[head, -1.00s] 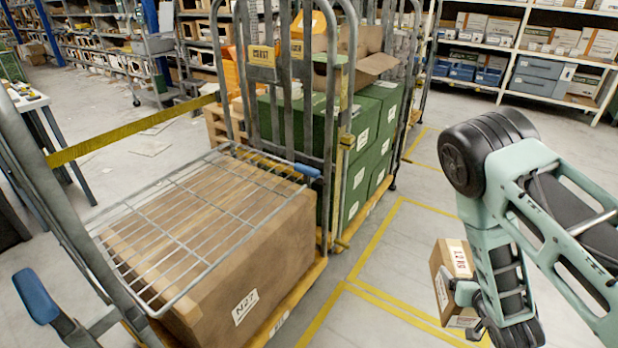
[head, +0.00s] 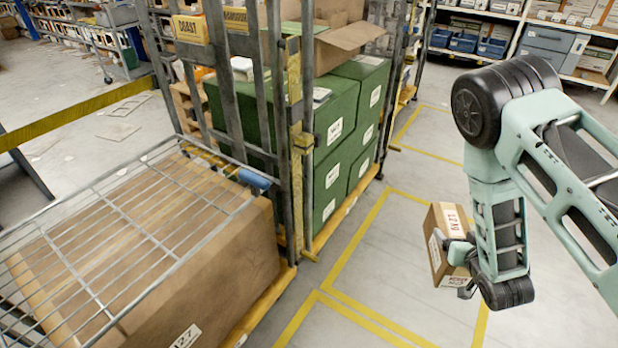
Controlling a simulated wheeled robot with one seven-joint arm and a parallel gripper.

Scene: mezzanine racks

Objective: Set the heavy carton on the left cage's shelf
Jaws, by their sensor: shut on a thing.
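A small brown carton (head: 434,262) with a white label and red print hangs in the air right of centre. My gripper (head: 462,265) is shut on its right side; the far finger is partly hidden. The left cage has a wire shelf (head: 130,225) folded down level over a large brown box (head: 215,280). No loose thing shows on the wire shelf. My gripper and the carton are well to the right of this shelf, apart from it, over the floor.
A second cage (head: 303,130) with green boxes (head: 345,135) and an open carton stands behind the left cage. Yellow floor lines (head: 350,240) mark clear floor between the cages and my arm. A yellow strap (head: 75,115) crosses at left. Stocked racks (head: 530,50) stand at the back.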

